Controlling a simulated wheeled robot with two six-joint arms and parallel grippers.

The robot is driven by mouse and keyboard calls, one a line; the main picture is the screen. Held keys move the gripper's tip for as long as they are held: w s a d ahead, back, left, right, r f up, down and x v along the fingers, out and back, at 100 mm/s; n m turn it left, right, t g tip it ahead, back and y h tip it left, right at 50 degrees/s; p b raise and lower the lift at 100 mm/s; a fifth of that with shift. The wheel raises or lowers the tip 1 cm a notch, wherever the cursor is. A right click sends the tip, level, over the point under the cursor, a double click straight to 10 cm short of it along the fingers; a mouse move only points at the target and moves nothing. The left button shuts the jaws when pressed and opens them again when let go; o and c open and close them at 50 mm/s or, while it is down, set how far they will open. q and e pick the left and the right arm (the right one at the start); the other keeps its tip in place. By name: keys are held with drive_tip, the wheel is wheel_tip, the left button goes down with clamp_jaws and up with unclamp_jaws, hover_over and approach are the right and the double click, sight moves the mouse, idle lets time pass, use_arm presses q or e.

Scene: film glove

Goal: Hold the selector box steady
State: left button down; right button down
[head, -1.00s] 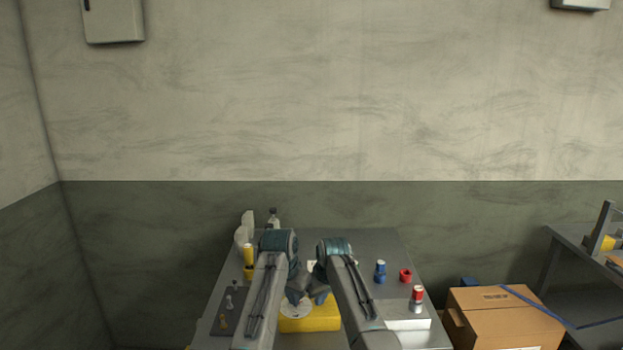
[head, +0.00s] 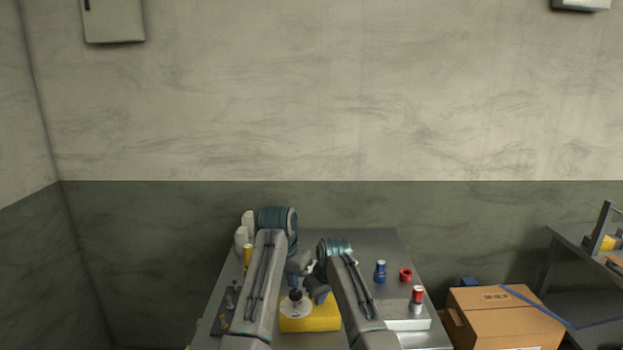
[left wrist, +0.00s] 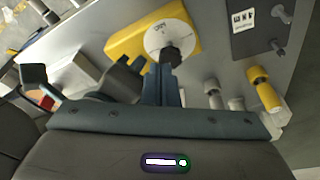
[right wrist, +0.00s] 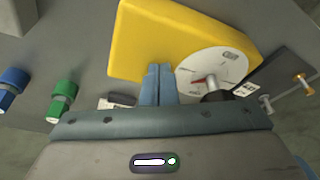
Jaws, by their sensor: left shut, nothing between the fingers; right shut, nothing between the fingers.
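The selector box is a yellow box (head: 322,319) on the grey table, with a white dial (head: 291,311) and a dark knob (head: 295,296). In the left wrist view the yellow body (left wrist: 128,40), dial (left wrist: 166,38) and knob (left wrist: 171,54) lie just beyond my left gripper (left wrist: 161,68). That gripper is shut and empty; whether it touches the knob cannot be told. In the right wrist view my right gripper (right wrist: 157,68) is shut and empty in front of the yellow body (right wrist: 170,35), left of the dial (right wrist: 222,68) with its red pointer. Contact with the box is unclear.
A blue piece (head: 380,271), a red ring-like piece (head: 405,275) and a red-topped piece (head: 417,295) stand on the right of the table. Yellow and white cylinders (head: 247,256) stand at left. A cardboard box (head: 505,318) is right of the table.

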sight(296, 299)
use_arm(q)
drive_tip(key=shift+w+a+f, duration=0.25)
drive_tip(key=shift+a+f, duration=0.2)
drive_tip(key=shift+f, duration=0.55)
drive_tip(key=shift+w+a+f, duration=0.3)
drive_tip(key=shift+a+f, duration=0.1)
drive_tip(key=shift+f, duration=0.65)
drive_tip(key=shift+w+a+f, duration=0.25)
drive_tip(key=shift+a+f, duration=0.2)
drive_tip(key=shift+f, duration=0.55)
drive_tip(key=shift+w+d, duration=0.2)
drive_tip(key=shift+d, duration=0.1)
drive_tip(key=shift+s+d, duration=0.45)
drive_tip(key=shift+d, duration=0.1)
drive_tip(key=shift+s+d, duration=0.15)
drive_tip(key=shift+d, duration=0.25)
drive_tip(key=shift+d, duration=0.1)
drive_tip(key=shift+s, duration=0.2)
